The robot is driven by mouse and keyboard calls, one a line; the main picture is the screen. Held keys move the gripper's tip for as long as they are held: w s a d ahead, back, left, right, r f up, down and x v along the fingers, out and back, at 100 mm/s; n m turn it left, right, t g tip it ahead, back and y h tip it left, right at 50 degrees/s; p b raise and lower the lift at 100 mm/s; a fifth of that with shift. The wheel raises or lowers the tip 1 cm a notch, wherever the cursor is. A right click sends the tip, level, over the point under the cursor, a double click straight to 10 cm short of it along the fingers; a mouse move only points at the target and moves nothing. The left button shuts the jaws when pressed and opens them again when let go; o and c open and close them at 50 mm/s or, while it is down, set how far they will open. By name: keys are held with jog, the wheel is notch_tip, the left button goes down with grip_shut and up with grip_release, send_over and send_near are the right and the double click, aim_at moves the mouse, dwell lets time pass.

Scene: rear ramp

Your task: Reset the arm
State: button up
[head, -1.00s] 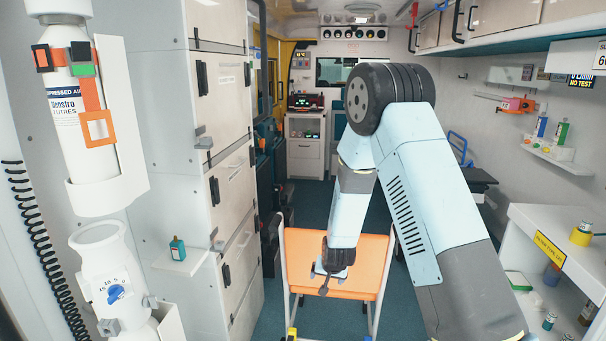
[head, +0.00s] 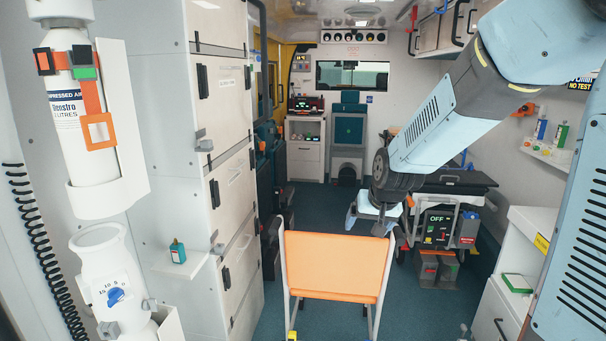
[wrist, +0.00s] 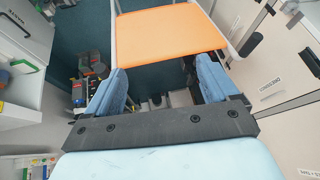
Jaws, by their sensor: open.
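My arm crosses the right half of the head view, from the upper right edge down to a black round joint left of it. My gripper (head: 369,221) hangs small below that joint, behind the orange chair's top edge in the picture. In the wrist view, the two blue fingers of my gripper (wrist: 161,68) stand wide apart with nothing between them. The orange chair (head: 335,265) also shows in the wrist view (wrist: 165,38), beyond the fingertips. I cannot tell how far my gripper is from it.
A wall of cabinets (head: 225,130) stands at the left, with a small shelf holding a teal bottle (head: 177,251). A black-topped stand (head: 455,184) with equipment below is at the right back. A white counter (head: 530,235) is at the right. Blue floor shows left of the chair.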

jog(key=s+d+r, duration=0.2)
jog(key=s+r, duration=0.1)
jog(key=s, duration=0.5)
jog(key=s+d+r, duration=0.3)
jog(key=s+r, duration=0.1)
jog(key=s, duration=0.4)
jog(key=s+d+r+h, duration=0.1)
jog(key=s+r, duration=0.3)
jog(key=s, duration=0.4)
jog(key=shift+d+r+n, duration=0.25)
jog(key=shift+d+n, duration=0.15)
jog(key=shift+d, duration=0.25)
jog(key=shift+r, duration=0.35)
